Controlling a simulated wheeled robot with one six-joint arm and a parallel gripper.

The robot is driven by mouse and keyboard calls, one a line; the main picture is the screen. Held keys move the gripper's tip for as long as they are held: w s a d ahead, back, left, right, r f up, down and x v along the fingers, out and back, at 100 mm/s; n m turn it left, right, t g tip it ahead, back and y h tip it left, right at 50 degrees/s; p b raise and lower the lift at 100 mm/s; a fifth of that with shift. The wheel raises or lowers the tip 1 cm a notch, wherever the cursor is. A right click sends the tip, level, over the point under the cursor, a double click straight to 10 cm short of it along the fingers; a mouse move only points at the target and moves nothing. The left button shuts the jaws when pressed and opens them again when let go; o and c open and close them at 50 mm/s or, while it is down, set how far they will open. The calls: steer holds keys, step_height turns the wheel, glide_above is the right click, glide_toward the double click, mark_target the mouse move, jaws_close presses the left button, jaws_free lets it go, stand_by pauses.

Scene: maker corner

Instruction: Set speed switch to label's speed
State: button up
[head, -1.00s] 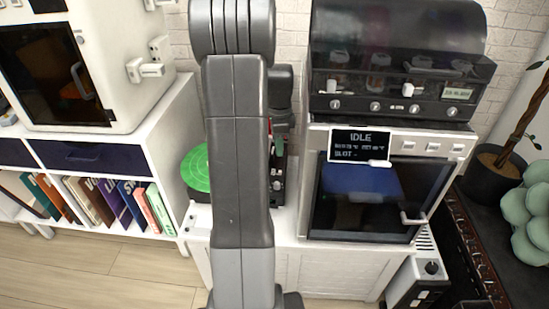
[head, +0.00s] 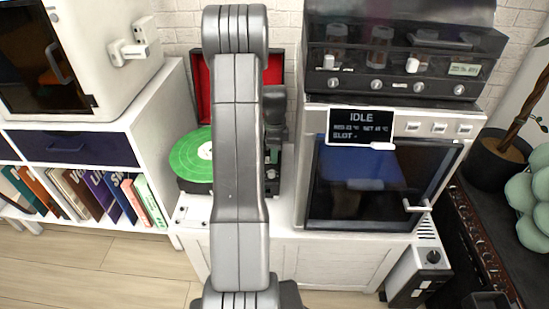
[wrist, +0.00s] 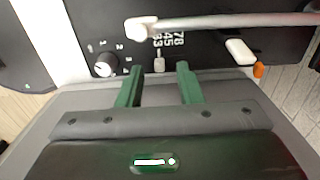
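A record player with a red-lined lid (head: 188,90) stands open behind my arm in the head view. A green record (head: 190,160) with a pale centre label (head: 206,150) lies on it; the label's writing is too small to read. In the wrist view, the small pale speed switch (wrist: 160,65) sits on the black deck just below the printed speeds 33, 45 and 78. Which speed it is set to I cannot tell. My gripper (wrist: 161,77) is open and empty, its green fingers apart, one either side of the switch's position in the picture.
The tonearm (wrist: 220,22) crosses above, with a white lever (wrist: 240,51) and orange piece (wrist: 258,71) to the right. A white oven (head: 390,165) reading IDLE stands right; a bookshelf (head: 160,135) left.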

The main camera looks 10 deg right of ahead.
steer(key=shift+f, duration=0.8)
jaws_close()
steer(key=shift+w+d+r, duration=0.1)
steer(key=shift+w+d, duration=0.05)
steer(key=shift+w, duration=0.5)
jaws_free()
step_height(320, 180, up, 14)
steer(key=p, duration=0.3)
steer(key=shift+f, duration=0.3)
